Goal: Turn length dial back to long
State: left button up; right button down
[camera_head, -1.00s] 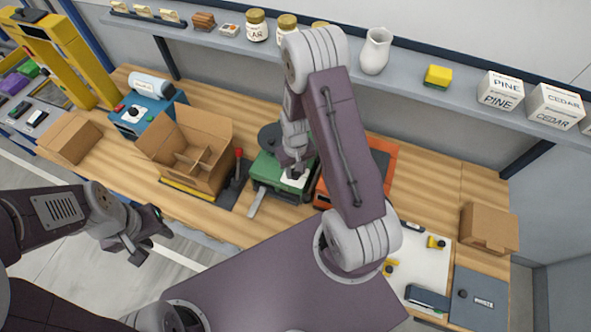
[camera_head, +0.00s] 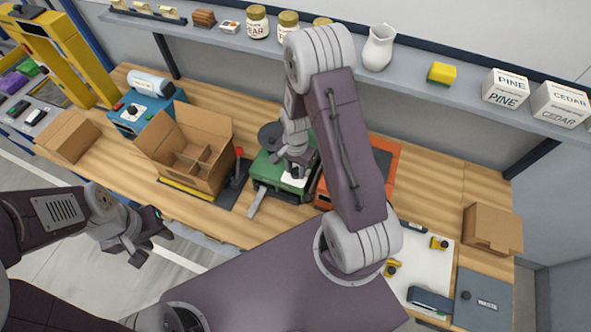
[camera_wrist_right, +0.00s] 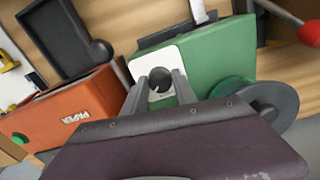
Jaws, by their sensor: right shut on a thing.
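The length dial (camera_wrist_right: 161,77) is a small dark round knob on a white plate (camera_wrist_right: 142,66) on top of the green machine (camera_wrist_right: 222,55). In the head view the green machine (camera_head: 268,172) stands mid-bench, and my right wrist hides most of the dial. My right gripper (camera_wrist_right: 161,86) is shut on the dial, one finger on each side of it. It also shows in the head view (camera_head: 296,170), pointing down at the plate. Any marks on the plate are too small to read. My left gripper (camera_head: 153,243) hangs open and empty in front of the bench at the left.
An orange machine labelled PAPER (camera_wrist_right: 75,108) stands close beside the green one. A red-knobbed lever (camera_head: 239,165) and an open divided carton (camera_head: 193,150) stand left of it. Bench space at the right back is clear.

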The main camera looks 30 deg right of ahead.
jog(key=m, duration=0.5)
jog(key=shift+w+r, duration=0.1)
jog(key=shift+w, duration=0.05)
jog(key=shift+m, duration=0.4)
jog(key=c, duration=1)
grip_release()
jog(key=shift+d, duration=0.15)
jog(key=shift+b, duration=0.3)
